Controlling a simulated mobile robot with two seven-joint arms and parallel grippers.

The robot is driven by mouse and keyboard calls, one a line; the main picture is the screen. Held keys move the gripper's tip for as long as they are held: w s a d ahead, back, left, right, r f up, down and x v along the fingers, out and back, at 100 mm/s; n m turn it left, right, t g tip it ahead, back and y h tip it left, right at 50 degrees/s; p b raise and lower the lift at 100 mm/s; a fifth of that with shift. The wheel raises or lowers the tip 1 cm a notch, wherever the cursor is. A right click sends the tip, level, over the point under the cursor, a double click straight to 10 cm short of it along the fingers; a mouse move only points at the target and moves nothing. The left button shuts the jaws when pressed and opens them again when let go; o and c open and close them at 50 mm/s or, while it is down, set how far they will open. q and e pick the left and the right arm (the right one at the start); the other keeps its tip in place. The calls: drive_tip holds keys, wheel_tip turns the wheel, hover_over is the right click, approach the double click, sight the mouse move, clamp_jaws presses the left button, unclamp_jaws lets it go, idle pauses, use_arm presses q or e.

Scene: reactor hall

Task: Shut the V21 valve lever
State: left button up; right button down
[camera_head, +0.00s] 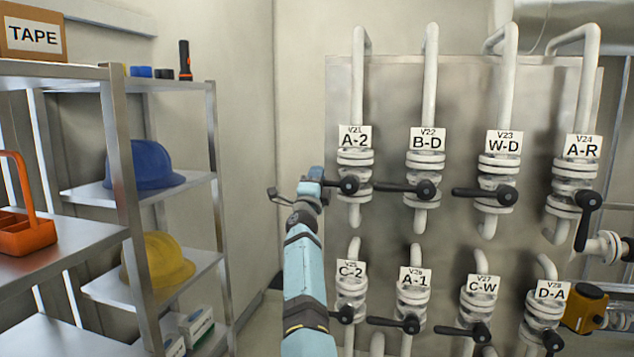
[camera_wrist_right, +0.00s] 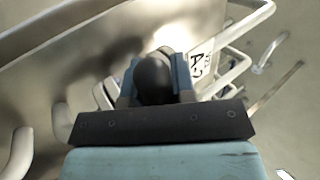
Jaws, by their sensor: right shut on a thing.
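The V21 valve (camera_head: 354,162) is at the top left of the pipe panel, under a white label reading V21 A-2 (camera_head: 355,137). Its black lever (camera_head: 349,185) points left from the hub, roughly level, across the vertical pipe. My right gripper (camera_head: 318,180) is shut on the lever's outer end and hides that end in the head view. In the right wrist view the dark rounded lever end (camera_wrist_right: 154,78) sits between the blue fingers, and the label (camera_wrist_right: 200,64) shows beside it. My left gripper is not in view.
The V22 valve (camera_head: 428,162) stands just right, its lever (camera_head: 405,188) pointing left toward V21. V24's lever (camera_head: 583,222) hangs down. A lower row of valves includes V25 (camera_head: 351,290). A metal shelf (camera_head: 138,200) with helmets fills the left side.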

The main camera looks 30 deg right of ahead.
drive_tip(key=shift+r, duration=0.25)
drive_tip(key=c, duration=1.2)
unclamp_jaws()
drive_tip(key=shift+o, duration=1.2)
drive_tip(key=shift+f, duration=0.1)
drive_tip(key=shift+f, duration=0.15)
